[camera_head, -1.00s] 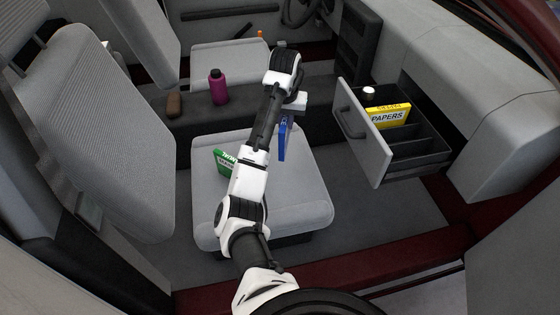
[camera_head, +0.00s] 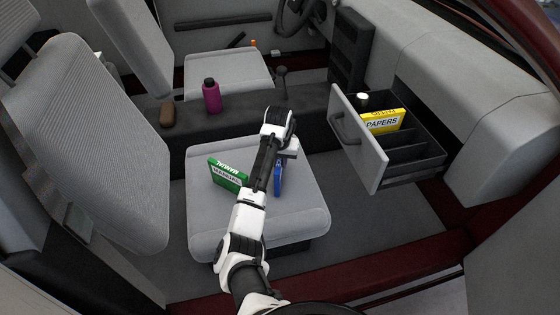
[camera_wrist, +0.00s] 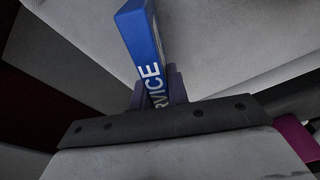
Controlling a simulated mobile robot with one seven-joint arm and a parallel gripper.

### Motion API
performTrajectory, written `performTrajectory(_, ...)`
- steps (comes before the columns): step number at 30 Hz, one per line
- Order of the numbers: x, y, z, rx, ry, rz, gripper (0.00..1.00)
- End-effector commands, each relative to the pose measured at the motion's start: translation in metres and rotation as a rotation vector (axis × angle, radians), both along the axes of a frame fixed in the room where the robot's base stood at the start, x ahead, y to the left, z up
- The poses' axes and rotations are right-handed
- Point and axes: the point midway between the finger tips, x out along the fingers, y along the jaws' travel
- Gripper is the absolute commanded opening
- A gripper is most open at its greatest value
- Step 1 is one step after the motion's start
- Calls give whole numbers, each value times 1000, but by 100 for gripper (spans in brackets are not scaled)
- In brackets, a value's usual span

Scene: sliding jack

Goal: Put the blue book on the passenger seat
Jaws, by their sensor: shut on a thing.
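The blue book (camera_head: 278,178) is upright at my gripper (camera_head: 283,158), over the right half of the passenger seat (camera_head: 305,220). My arm hides part of the book in the head view.
A green book (camera_head: 228,174) stands on the same seat, left of my arm. An open drawer (camera_head: 360,150) on the right holds a yellow "PAPERS" box (camera_head: 383,121) and a white-capped item (camera_head: 362,99). A purple bottle (camera_head: 211,97) and brown object (camera_head: 167,112) stand on the console.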

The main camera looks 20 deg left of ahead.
Motion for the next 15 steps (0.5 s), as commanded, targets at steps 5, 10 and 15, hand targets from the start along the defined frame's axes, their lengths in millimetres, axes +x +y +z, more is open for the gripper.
performTrajectory(5, 0, 0, 0, 0, -1, 0, 0)
performTrajectory(10, 0, 0, -2, 0, 0, 0, 29)
performTrajectory(15, 0, 0, -2, 0, 0, 0, 38)
